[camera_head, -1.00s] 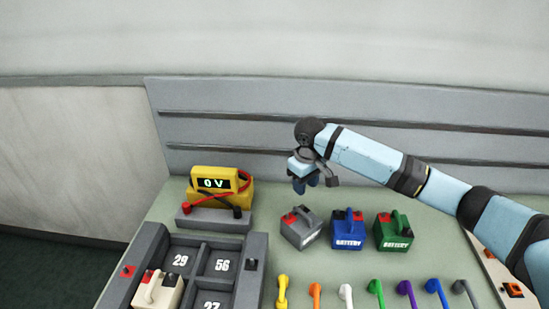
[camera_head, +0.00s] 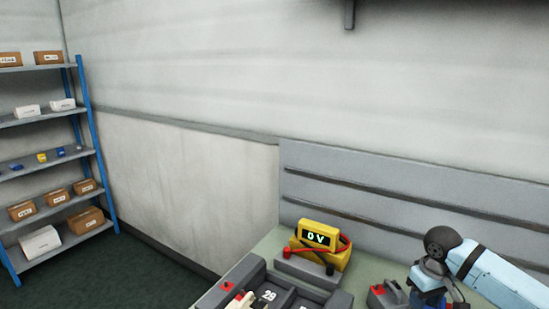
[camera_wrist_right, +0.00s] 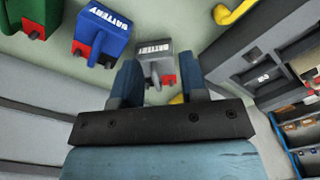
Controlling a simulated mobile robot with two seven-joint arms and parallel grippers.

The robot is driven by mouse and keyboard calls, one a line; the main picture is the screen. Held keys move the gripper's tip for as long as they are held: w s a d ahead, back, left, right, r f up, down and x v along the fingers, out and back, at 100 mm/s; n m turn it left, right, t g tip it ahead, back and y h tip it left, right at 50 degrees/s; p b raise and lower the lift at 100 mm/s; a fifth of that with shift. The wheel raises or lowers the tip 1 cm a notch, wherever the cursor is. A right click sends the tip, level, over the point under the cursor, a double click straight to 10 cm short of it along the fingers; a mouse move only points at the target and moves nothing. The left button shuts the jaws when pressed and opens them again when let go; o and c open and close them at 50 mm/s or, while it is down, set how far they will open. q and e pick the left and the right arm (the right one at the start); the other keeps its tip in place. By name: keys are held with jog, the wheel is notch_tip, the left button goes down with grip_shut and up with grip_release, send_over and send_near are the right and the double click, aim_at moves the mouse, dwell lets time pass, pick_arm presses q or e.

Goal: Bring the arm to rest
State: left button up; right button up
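My right arm (camera_head: 492,277) reaches in from the lower right in the head view, bent at its dark wrist joint. My right gripper (camera_head: 428,300) hangs below that joint, low in the picture, beside the grey battery (camera_head: 387,294). In the right wrist view, the right gripper (camera_wrist_right: 158,85) has its two blue fingers apart. The grey battery (camera_wrist_right: 155,62) shows beyond the gap, seemingly not held. My left gripper is in neither view.
A yellow meter (camera_head: 320,235) reading 0 V stands on the bench, behind a numbered tray (camera_head: 240,271). Blue (camera_wrist_right: 100,35) and green (camera_wrist_right: 42,17) batteries stand near the grey one. A blue-framed shelf (camera_head: 86,130) with boxes stands far left, with open floor before it.

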jog(key=s+a+f+n+t+y, duration=0.1)
jog(key=s+a+f, duration=0.4)
jog(key=s+a, duration=0.3)
jog(key=s+a+f+n+t+y, duration=0.1)
jog(key=s+a+f, duration=0.3)
jog(key=s+a, duration=0.4)
jog(key=s+d+r+m+t+h, duration=0.1)
jog(key=s+d, duration=0.2)
jog(key=s, duration=0.6)
jog(key=s+d+m+t+h, duration=0.1)
jog(key=s+d+m, duration=0.15)
jog(key=s, duration=0.65)
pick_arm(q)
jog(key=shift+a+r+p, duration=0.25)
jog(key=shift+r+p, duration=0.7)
pick_arm(e)
jog(key=w+a+f+n+t+y, duration=0.1)
jog(key=w+a+f+t, duration=0.1)
jog(key=f, duration=0.3)
jog(key=w+a+f+n+t+y, duration=0.1)
jog(key=w+a+f+t+y, duration=0.1)
jog(key=f, duration=0.4)
jog(key=w+a+t, duration=0.1)
jog(key=w+t, duration=0.1)
jog(key=shift+a+f+t, duration=0.15)
jog(key=shift+a+t, duration=0.15)
jog(key=shift+t, duration=0.1)
jog(key=shift+w, duration=0.1)
